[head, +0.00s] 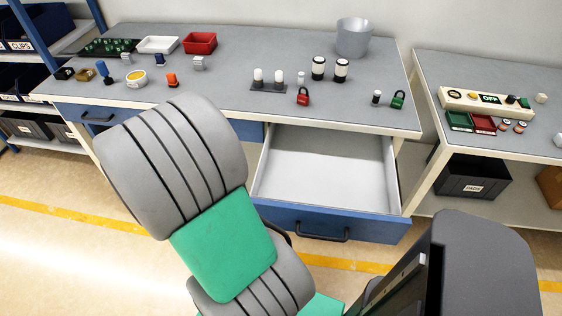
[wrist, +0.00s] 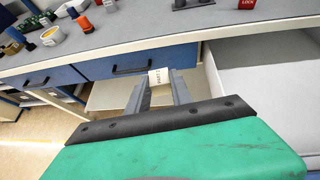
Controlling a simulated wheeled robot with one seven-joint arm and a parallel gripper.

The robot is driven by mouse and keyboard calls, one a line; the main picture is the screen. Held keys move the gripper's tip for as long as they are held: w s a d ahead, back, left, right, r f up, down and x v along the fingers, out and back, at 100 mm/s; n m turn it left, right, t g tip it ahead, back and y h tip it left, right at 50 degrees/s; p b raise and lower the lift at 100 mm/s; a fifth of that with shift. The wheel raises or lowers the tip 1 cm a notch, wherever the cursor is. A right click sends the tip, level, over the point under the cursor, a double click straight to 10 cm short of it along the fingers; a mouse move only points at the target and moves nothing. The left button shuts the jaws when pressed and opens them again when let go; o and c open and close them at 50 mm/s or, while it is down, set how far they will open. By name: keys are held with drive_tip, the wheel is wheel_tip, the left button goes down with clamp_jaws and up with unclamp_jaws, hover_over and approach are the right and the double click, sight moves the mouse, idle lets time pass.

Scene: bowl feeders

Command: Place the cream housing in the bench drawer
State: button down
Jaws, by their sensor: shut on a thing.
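The cream housing (wrist: 159,76) is a small pale block with dark lettering, seen in the wrist view. My gripper (wrist: 158,88) is shut on it, with one finger on each side. The bench drawer (head: 325,170) is pulled open and its pale inside looks empty in the head view. It also shows at the right of the wrist view (wrist: 265,75). In that view my gripper and the housing appear left of the drawer's side wall, not over its floor. My arm hides the gripper and housing in the head view.
The bench top (head: 225,82) holds red (head: 303,96) and green padlocks (head: 398,100), black-and-white cylinders (head: 318,68) and a grey bin (head: 354,38). A closed blue drawer (wrist: 125,67) is left of the open one. A second bench (head: 480,60) with a control panel stands right.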

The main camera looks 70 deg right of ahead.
drive_tip(key=s+d+f+m+g+b, duration=0.1)
drive_tip(key=s+d+m+g, duration=0.3)
drive_tip(key=s, duration=0.5)
drive_tip(key=s+d+f+m+g+b, duration=0.1)
drive_tip(key=s+d, duration=0.6)
drive_tip(key=s, duration=0.2)
drive_tip(key=s+d+m+g+y+b, duration=0.15)
drive_tip(key=s+m+g, duration=0.35)
drive_tip(key=s, duration=1.4)
drive_tip(key=w+f+b, duration=0.1)
drive_tip(key=w+f, duration=0.2)
drive_tip(key=w, duration=0.1)
drive_tip(key=w+f+b, duration=0.1)
drive_tip(key=w+f, duration=0.2)
drive_tip(key=w, duration=0.1)
drive_tip(key=w+f+b, duration=0.1)
drive_tip(key=w+f, duration=0.3)
drive_tip(key=shift+w+a, duration=0.25)
drive_tip(key=shift+a, duration=0.1)
drive_tip(key=shift+w+f+b, duration=0.15)
drive_tip(key=shift+f+b, duration=0.15)
drive_tip(key=shift+f, duration=0.65)
drive_tip(key=shift+w+f+b, duration=0.1)
drive_tip(key=shift+f+b, duration=0.2)
drive_tip(key=shift+f, duration=0.6)
